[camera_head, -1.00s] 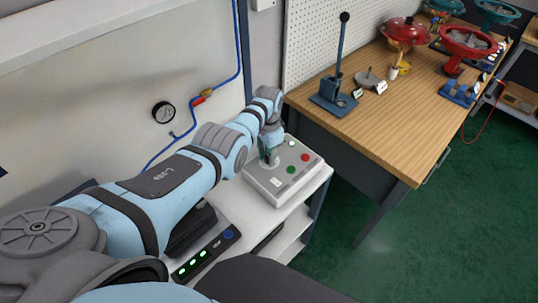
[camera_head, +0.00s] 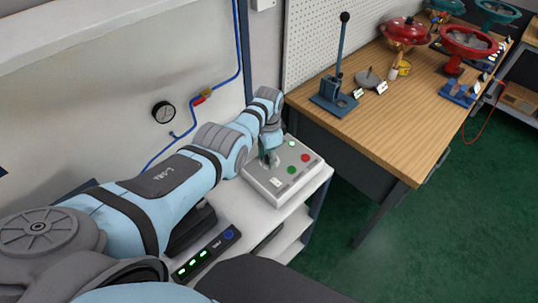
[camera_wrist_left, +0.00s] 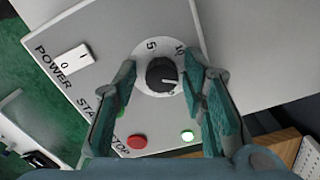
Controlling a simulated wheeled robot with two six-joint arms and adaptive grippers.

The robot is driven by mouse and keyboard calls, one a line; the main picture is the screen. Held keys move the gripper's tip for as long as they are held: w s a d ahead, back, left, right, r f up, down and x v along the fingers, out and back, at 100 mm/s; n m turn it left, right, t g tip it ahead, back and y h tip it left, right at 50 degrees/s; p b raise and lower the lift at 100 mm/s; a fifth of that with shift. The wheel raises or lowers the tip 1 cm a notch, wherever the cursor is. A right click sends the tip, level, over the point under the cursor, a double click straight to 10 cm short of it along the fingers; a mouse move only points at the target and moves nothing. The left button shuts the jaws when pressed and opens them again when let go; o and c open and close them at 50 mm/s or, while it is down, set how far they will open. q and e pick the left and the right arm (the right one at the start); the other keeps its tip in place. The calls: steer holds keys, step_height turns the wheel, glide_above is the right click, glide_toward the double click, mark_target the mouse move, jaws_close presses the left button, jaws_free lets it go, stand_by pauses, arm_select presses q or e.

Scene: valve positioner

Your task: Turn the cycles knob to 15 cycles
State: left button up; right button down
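The cycles knob (camera_wrist_left: 163,74) is a round black knob with a white pointer line, on a white dial (camera_wrist_left: 140,80) marked 5 and 10. The line points to the lower right, past the 10. My left gripper (camera_wrist_left: 160,63) is open, its teal fingers on either side of the knob with visible gaps. The right finger covers part of the dial's edge, and no 15 mark shows. In the head view my left gripper (camera_head: 270,158) is over the control box (camera_head: 262,187) and hides the knob. My right gripper is not in view.
The box has a white power switch (camera_wrist_left: 70,60), a red button (camera_wrist_left: 137,142) and a lit green-white lamp (camera_wrist_left: 187,136). In the head view, a green button (camera_head: 291,170) is also on it. A wooden workbench (camera_head: 400,130) with a lever press (camera_head: 338,85) stands to the right.

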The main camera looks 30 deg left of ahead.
arm_select(q)
steer(key=shift+w, duration=0.1)
steer(key=shift+r, duration=0.5)
step_height(320, 180, up, 11)
stand_by(0.4)
